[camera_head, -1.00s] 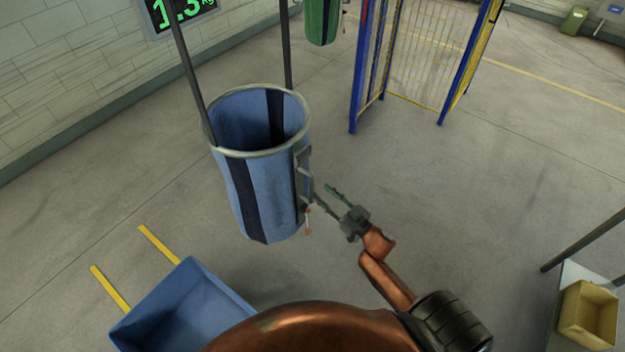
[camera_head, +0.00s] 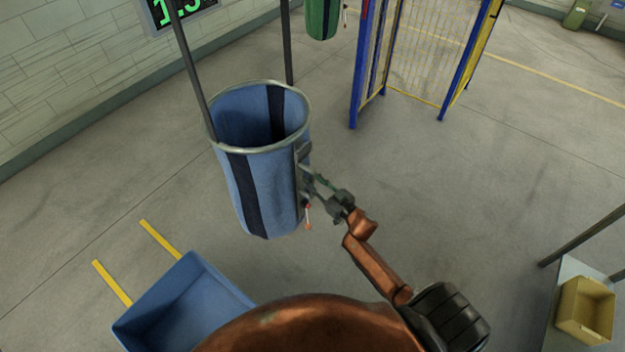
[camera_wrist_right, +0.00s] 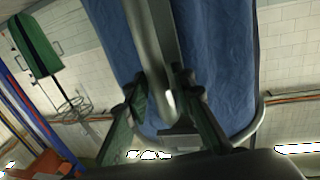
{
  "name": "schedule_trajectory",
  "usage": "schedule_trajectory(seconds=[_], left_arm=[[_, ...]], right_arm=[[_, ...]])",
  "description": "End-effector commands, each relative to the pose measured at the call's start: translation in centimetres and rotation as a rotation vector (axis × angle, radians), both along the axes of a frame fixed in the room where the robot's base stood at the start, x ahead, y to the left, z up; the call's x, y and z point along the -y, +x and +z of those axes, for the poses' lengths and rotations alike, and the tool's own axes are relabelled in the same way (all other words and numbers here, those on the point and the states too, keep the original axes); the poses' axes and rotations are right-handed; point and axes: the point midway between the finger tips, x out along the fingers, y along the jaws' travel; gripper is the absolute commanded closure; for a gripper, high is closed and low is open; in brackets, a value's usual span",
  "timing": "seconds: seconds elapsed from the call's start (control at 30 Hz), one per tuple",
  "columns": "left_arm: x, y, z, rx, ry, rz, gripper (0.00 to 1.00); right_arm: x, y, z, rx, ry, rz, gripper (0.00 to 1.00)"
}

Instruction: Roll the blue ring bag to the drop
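The blue ring bag (camera_head: 228,190) hangs upright on dark bars in the head view. It has a grey rim ring, an open top and dark vertical stripes. A grey handle bar (camera_wrist_right: 158,55) runs along its right side, with a small red-tipped tag below. My right gripper (camera_head: 318,187) is at this handle. In the right wrist view its two dark green fingers (camera_wrist_right: 160,88) lie on either side of the grey bar; they look open, and firm contact is not clear. My left gripper is out of view. I cannot tell which place is the drop.
A blue bin (camera_head: 180,305) with two yellow strips stands at the lower left. A blue-and-yellow mesh frame (camera_head: 422,55) stands at the back. A green bag (camera_head: 321,18) hangs behind. A yellow crate (camera_head: 584,312) is at lower right. Open floor lies right of the bag.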

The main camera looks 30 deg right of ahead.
Motion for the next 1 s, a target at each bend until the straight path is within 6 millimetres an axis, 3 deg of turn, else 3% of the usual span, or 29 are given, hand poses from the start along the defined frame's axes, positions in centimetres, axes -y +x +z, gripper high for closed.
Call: schedule_trajectory(seconds=[0.3, 0.83, 1.0], left_arm=[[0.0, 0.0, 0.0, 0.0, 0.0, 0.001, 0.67], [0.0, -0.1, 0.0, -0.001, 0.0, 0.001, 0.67], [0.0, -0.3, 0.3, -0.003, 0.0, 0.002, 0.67]], right_arm=[[0.0, 0.0, 0.0, 0.0, 0.0, 0.0, 1.0], [-0.2, 0.0, 0.0, 0.0, 0.0, 0.001, 1.0], [-2.3, 0.2, 0.1, -0.001, 0.003, 0.019, 1.0]])
